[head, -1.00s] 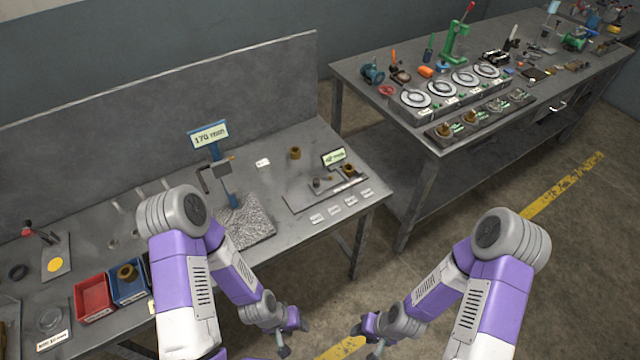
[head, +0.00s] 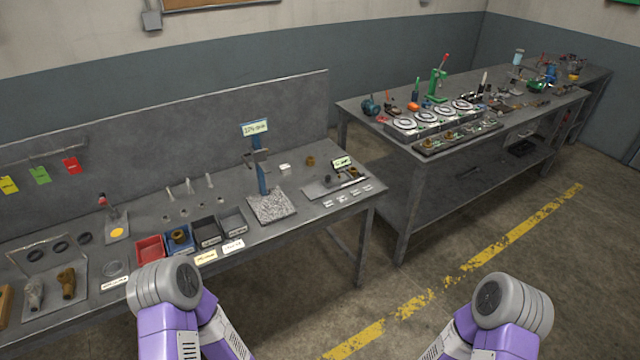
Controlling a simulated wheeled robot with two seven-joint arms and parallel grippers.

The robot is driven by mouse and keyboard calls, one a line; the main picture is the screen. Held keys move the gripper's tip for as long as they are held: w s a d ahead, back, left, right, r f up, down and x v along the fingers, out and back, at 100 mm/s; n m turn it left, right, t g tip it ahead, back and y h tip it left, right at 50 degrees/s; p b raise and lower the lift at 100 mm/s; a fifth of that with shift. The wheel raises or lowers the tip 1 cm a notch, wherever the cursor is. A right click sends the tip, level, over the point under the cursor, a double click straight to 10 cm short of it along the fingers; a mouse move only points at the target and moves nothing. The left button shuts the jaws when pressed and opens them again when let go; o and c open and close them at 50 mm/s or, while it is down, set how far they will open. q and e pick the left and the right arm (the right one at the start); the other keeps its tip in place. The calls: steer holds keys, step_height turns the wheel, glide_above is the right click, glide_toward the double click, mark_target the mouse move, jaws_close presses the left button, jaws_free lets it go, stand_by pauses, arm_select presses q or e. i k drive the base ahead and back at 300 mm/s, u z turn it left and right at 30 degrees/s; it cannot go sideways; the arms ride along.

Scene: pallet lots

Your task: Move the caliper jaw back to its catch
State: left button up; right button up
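On the left bench, a gauge with a blue column (head: 262,182) stands on a speckled grey block (head: 271,209). A grey jaw-like part (head: 256,158) sits partway up the column, below a blue-framed display (head: 255,128) whose digits are too small to read surely. To its right, a flat metal plate (head: 320,192) carries a small fixture with a green-lit display (head: 342,162). I cannot tell which of these is the caliper, nor see a catch. Both my arms enter at the bottom, but both grippers are outside the picture.
The left bench (head: 300,225) also holds a red bin (head: 150,248), a blue bin (head: 180,240), dark bins, small pegs and labels. A brass ring (head: 310,161) stands behind the plate. A second bench (head: 400,160) with dials stands at right. Floor between the benches and me is open.

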mark_target(329, 181)
steer(key=u, duration=0.5)
steer(key=i, duration=1.4)
steer(key=z, duration=0.75)
